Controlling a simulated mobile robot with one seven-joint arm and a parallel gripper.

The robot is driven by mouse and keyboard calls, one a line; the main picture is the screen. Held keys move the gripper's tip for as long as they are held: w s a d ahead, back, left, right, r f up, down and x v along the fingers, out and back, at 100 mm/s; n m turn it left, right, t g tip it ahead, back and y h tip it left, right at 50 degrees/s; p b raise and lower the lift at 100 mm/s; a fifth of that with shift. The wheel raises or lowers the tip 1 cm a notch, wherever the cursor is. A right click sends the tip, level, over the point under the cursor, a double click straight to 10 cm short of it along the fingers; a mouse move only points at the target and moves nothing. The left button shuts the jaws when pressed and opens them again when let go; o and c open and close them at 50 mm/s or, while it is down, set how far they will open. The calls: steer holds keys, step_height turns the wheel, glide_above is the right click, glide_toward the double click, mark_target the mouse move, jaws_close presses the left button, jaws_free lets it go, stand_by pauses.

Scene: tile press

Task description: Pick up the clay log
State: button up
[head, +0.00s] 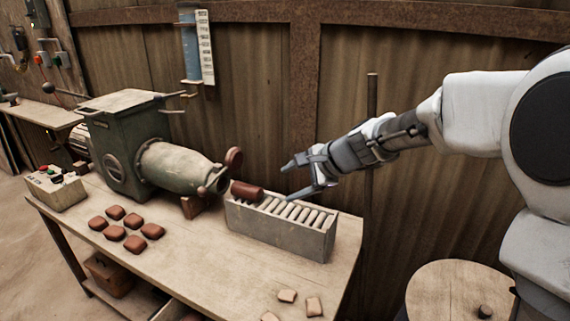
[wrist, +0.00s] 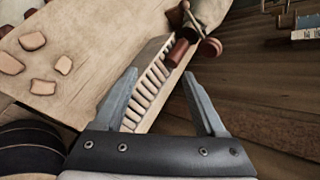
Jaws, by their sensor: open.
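The clay log (head: 247,191) is a short reddish-brown cylinder. It lies at the left end of the roller tray, just in front of the extruder's mouth. In the wrist view the clay log (wrist: 178,53) shows beyond my fingertips. The grey roller tray (head: 280,238) has a row of pale rollers along its top. My gripper (head: 302,178) is open and empty, above and to the right of the log and apart from it. In the wrist view my gripper (wrist: 160,85) spreads its two fingers on either side of the tray's rollers.
A green extruder (head: 125,150) stands left of the tray. Several clay pieces (head: 124,229) lie on the wooden table (head: 190,265), with pale pieces (head: 313,306) at its front edge. A control box (head: 55,187) sits at left. A round stool (head: 460,290) stands at right.

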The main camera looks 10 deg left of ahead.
mark_target(253, 189)
steer(key=w+a+f+m+t+y+b, duration=0.2)
steer(key=w+a+f+m+b, duration=0.1)
steer(key=w+f+m, duration=0.7)
steer(key=w+a+f, duration=0.2)
steer(key=w+a, duration=0.1)
steer(key=a, duration=0.1)
steer(key=w+a+f+n, duration=0.1)
steer(key=w+a+f, duration=0.2)
steer(key=a, duration=0.1)
steer(key=w+a+f+n, duration=0.1)
steer(key=w+a+f, duration=0.1)
steer(key=a, duration=0.3)
steer(key=shift+w+f+b, duration=0.3)
steer(key=shift+w, duration=0.5)
steer(key=shift+d, duration=0.1)
jaws_close()
steer(key=shift+r, duration=0.1)
